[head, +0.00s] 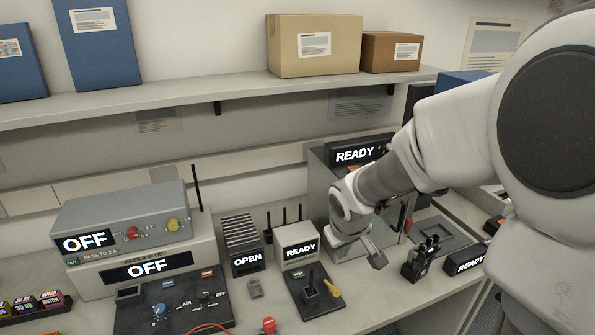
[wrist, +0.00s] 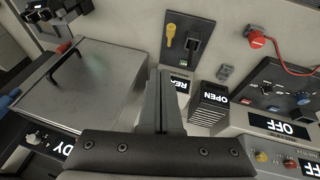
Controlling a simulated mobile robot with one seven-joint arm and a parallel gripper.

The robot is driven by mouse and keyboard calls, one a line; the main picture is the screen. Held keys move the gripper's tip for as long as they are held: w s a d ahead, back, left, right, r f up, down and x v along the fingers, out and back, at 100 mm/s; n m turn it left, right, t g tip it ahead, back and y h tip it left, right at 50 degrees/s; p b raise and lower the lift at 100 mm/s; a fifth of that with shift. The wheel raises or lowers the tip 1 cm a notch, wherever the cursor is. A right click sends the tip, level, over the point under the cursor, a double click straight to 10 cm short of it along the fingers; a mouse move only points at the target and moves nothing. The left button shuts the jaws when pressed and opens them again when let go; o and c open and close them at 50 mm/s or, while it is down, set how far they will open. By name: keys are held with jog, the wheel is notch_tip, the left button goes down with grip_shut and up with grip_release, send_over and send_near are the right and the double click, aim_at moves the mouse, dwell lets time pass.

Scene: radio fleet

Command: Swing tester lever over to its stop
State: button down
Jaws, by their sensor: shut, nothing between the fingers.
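The tester is a small light box (head: 297,243) with a READY screen and a dark base plate (head: 300,275) in front. On the plate, a yellow lever (head: 331,288) lies at the right beside an upright black post (head: 310,288). In the wrist view the yellow lever (wrist: 170,36) and the black post (wrist: 192,46) show near the top, beyond the fingers. My gripper (head: 377,260) is shut and empty, to the right of the tester and apart from the lever. In the wrist view its fingers (wrist: 163,75) lie together and partly cover the tester's screen.
A grey metal box (wrist: 85,85) with a handle and READY screen stands behind my gripper. An OPEN ribbed block (head: 241,238) and OFF units (head: 125,225) stand left of the tester. A black holder (head: 420,260) is right of my gripper. A red knob (head: 268,325) with a cable lies in front.

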notch_tip(320, 180, down, 4)
jog(key=w+a, duration=0.2)
jog(key=b, duration=0.3)
send_over(335, 292)
jog(key=w+a, duration=0.2)
notch_tip(335, 292, down, 8)
jog(key=f, duration=0.1)
jog(key=d+f+b, duration=0.1)
jog(key=shift+s+f+n+y, duration=0.2)
jog(key=shift+f+n+y, duration=0.1)
jog(key=shift+s+d+f+b, duration=0.2)
jog(key=shift+d+f+b, duration=0.1)
jog(key=shift+f, duration=0.25)
jog(key=shift+s+d+f+b, duration=0.2)
jog(key=shift+s+f+b, duration=0.6)
jog(key=shift+b, duration=0.45)
jog(key=shift+f, duration=0.1)
jog(key=shift+s, duration=0.1)
